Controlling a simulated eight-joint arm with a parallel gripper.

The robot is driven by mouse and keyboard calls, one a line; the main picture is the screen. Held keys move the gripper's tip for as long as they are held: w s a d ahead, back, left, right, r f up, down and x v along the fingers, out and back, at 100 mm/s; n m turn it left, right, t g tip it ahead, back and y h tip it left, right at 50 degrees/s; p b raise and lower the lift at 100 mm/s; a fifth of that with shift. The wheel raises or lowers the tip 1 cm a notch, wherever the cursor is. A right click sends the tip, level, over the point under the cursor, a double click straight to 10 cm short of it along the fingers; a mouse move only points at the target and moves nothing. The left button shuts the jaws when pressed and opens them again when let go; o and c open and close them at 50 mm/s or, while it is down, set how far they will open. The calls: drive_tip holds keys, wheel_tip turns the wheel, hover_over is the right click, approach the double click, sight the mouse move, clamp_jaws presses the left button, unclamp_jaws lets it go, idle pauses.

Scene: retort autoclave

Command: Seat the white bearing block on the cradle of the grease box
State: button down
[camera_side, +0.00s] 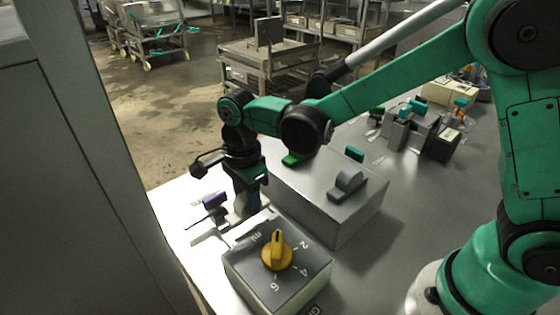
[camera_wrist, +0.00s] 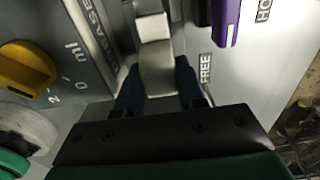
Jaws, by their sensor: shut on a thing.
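The white bearing block (camera_wrist: 158,62) is a pale stepped piece between my two dark fingers in the wrist view. My gripper (camera_wrist: 160,88) is shut on it, and it also points down in the side view (camera_side: 247,200). The grease box (camera_side: 262,277) has a grey top with a yellow knob (camera_side: 277,252) and printed numbers. My gripper is just behind the box in the side view. In the wrist view the block is close beside the box's lettered edge (camera_wrist: 88,40). I cannot make out the cradle, or whether the block touches it.
A purple handle (camera_side: 214,199) is left of my gripper; it also shows in the wrist view (camera_wrist: 227,22), near the printed word FREE. A larger metal box (camera_side: 322,208) with a grey lever (camera_side: 347,184) stands behind right. Small fixtures (camera_side: 410,130) stand farther back on the table.

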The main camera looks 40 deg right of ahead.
drive_tip(key=shift+f, duration=0.15)
drive_tip(key=shift+f, duration=0.45)
drive_tip(key=shift+f, duration=0.5)
idle(1.6)
drive_tip(key=shift+f, duration=0.2)
drive_tip(key=shift+f, duration=0.15)
idle(0.4)
drive_tip(key=shift+c, duration=2.2)
unclamp_jaws()
